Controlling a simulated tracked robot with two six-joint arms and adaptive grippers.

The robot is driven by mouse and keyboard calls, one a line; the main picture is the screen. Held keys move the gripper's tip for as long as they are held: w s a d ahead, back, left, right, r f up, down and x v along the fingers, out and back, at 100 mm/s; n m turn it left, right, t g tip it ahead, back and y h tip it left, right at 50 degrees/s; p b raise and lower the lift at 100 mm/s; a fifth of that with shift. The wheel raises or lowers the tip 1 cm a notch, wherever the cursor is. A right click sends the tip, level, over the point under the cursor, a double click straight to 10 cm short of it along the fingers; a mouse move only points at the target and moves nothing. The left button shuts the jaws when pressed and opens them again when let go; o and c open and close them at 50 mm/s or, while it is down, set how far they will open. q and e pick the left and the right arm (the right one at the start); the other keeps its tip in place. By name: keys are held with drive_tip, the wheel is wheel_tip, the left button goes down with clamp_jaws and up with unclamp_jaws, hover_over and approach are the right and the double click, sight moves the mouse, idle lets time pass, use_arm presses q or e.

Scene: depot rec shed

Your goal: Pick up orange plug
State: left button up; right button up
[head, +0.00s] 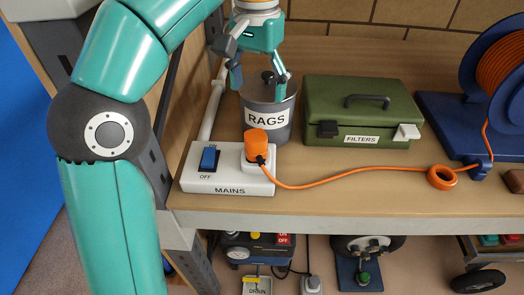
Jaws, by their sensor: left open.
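The orange plug (256,143) sits upright in the white mains box (224,184), at its right end. Its orange cable (350,174) runs right along the bench. The box has a blue switch (208,158) with "OFF" beneath it. My left gripper (260,84) is behind and above the plug, pointing down over the grey "RAGS" bin (280,126). The gripper is clear of the plug. My right gripper is not in view.
A green "FILTERS" case (320,96) stands right of the bin. Equipment stands below the bench.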

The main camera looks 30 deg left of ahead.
sight(256, 135)
use_arm(q)
wheel_tip(256, 135, down, 9)
drive_tip(key=b, duration=0.2)
drive_tip(key=shift+r+b, duration=0.2)
drive_tip(key=shift+b, duration=0.15)
drive_tip(key=shift+s+f, duration=0.15)
drive_tip(key=shift+f, duration=0.3)
drive_tip(key=shift+a+f+b, duration=0.2)
drive_tip(key=shift+f+b, duration=0.4)
drive_tip(key=shift+f, duration=2)
drive_tip(key=c, duration=1.3)
drive_tip(key=shift+o, duration=0.2)
wheel_tip(256, 135, up, 10)
drive_tip(key=p, duration=0.2)
drive_tip(key=shift+p, duration=0.35)
